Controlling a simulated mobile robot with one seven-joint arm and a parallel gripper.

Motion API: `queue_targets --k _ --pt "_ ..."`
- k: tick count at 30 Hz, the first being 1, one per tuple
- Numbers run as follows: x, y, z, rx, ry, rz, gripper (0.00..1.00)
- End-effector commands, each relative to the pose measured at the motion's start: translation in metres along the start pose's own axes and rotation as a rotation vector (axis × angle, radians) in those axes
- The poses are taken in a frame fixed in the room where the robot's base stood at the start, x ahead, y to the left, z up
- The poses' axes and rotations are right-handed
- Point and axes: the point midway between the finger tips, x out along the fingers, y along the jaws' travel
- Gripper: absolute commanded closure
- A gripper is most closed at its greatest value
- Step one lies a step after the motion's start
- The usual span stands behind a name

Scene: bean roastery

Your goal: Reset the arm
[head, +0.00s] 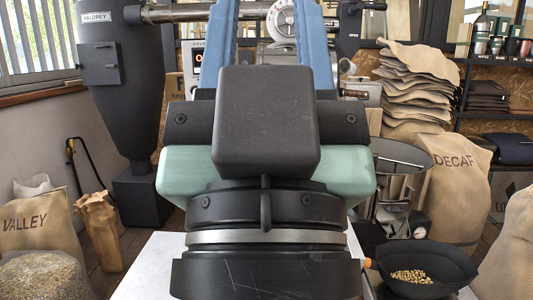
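My gripper (264,40) fills the middle of the head view, pointing away from me. Its two blue fingers stand wide apart and run up to the top edge of the picture, where their ends are cut off. Nothing shows held between them; only background machinery is seen through the gap. A dark block sits on top of the pale green gripper body, and the dark wrist with a silver ring lies nearest to me. The rest of my arm is out of view.
A pale table top (156,268) shows under the wrist, mostly hidden. A black pan of beans (447,262) is at the lower right. A dark hopper (124,80) stands left. Sacks marked VALLEY (38,236) and DECAF (452,195) stand on either side.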

Motion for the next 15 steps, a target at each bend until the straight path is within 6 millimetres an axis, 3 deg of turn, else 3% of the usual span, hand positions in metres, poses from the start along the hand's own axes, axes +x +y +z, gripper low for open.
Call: queue_targets --k 1,15 --pt "0.022 0.0 -0.021 0.0 0.0 0.0 0.57" --pt "0.127 0.0 -0.118 0.001 -0.002 -0.001 0.57"
